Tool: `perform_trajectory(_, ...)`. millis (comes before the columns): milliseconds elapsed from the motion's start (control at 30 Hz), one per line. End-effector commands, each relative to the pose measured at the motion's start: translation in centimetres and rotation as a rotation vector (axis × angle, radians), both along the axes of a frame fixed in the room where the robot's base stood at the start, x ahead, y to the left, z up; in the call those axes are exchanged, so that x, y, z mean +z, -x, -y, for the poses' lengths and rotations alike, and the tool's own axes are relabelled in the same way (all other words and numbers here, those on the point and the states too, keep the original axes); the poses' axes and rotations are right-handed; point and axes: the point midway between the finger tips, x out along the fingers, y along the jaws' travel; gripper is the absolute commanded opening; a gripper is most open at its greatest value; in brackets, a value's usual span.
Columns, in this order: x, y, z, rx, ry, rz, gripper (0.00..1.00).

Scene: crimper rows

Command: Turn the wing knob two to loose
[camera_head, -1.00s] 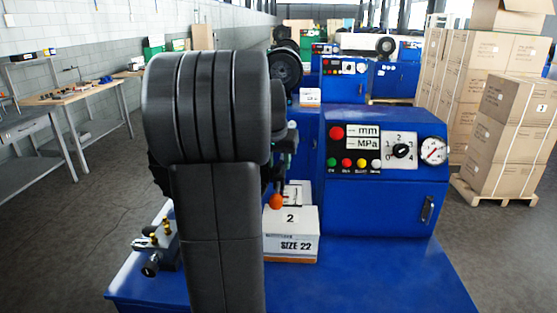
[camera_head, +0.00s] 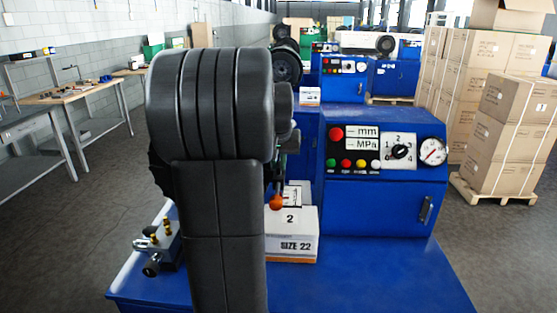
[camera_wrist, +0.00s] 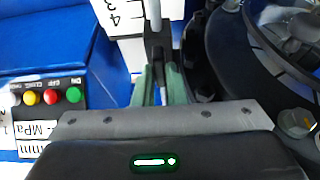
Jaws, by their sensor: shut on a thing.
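In the wrist view my gripper (camera_wrist: 159,85) reaches up the picture with its two greenish fingers close together. They are shut on a narrow dark grey piece, which looks like the wing of the wing knob (camera_wrist: 156,45). It stands in front of a white scale plate (camera_wrist: 122,18) with the numbers 3 and 4. Most of the knob is hidden between the fingers, and I see no number on it. In the head view my arm covers most of the gripper and the knob.
A blue control cabinet (camera_head: 385,205) with buttons and a gauge stands right of my arm. A dark round machine part (camera_wrist: 222,60) is close right of the fingers.

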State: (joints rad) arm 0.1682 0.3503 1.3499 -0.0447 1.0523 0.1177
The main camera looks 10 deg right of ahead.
Motion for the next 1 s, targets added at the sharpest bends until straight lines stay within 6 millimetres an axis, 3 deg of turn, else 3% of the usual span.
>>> perform_trajectory(300,0.1,0.0,0.0,0.008,0.002,0.003,0.0)
perform_trajectory(333,0.1,0.0,0.0,0.008,0.002,0.003,0.17)
perform_trajectory(400,0.1,0.0,0.0,0.007,0.002,0.003,0.3)
perform_trajectory(433,0.1,0.0,0.0,0.007,0.002,0.003,0.33)
perform_trajectory(767,0.3,0.1,0.0,0.006,0.001,0.003,0.33)
perform_trajectory(1000,3.9,1.5,-0.4,0.007,0.002,0.008,0.33)
